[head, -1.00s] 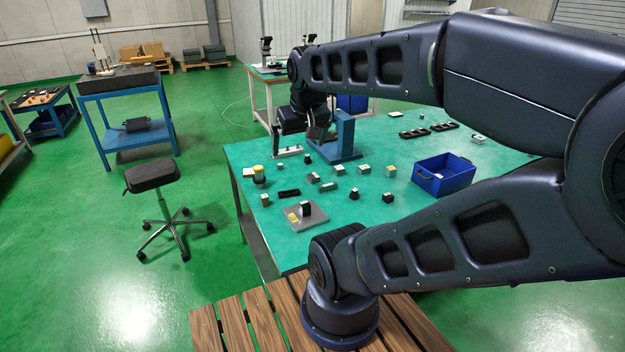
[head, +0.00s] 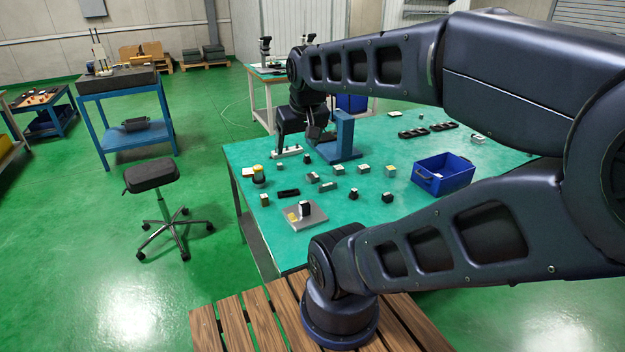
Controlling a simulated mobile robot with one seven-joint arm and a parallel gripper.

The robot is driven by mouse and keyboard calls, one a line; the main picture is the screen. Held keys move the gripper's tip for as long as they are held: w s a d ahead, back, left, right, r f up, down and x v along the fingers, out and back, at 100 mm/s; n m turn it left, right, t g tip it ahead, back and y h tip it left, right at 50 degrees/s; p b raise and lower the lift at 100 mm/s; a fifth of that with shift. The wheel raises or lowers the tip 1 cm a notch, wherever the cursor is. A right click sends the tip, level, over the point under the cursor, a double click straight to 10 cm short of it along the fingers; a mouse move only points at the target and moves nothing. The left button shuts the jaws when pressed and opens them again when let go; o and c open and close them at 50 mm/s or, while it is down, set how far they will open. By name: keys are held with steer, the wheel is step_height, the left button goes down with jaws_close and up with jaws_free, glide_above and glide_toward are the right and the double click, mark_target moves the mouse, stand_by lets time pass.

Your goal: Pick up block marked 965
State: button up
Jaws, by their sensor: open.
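Several small blocks with pale tops stand on the green table (head: 400,212). They include a dark block (head: 353,194), another dark block (head: 387,198), a grey block (head: 364,170) and a block (head: 390,170) with a yellowish top. Their markings are too small to read, so I cannot tell which is 965. My gripper (head: 308,148) points down at the table's far left side, beside a blue stand (head: 343,138). It is open. A small dark block (head: 307,160) is just below it. I see nothing held.
A blue bin (head: 443,175) stands to the right of the blocks. A grey plate (head: 318,218) with a dark block (head: 304,209) lies near the front edge. Black trays (head: 412,133) lie at the back. A stool (head: 153,177) stands left of the table.

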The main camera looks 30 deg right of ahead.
steer(key=m+g+h, duration=0.4)
steer(key=m+h, duration=0.1)
steer(key=m, duration=1.2)
glide_above(312, 175)
steer(key=s+a, duration=0.1)
steer(key=a, duration=0.2)
step_height(312, 175, down, 36)
steer(key=shift+f, duration=0.2)
steer(key=shift+y, duration=0.3)
steer(key=x, duration=0.4)
steer(key=shift+w+d+r, duration=0.1)
steer(key=shift+w+d, duration=0.1)
steer(key=shift+d, duration=0.15)
steer(key=shift+d+f, duration=0.2)
steer(key=shift+f, duration=0.35)
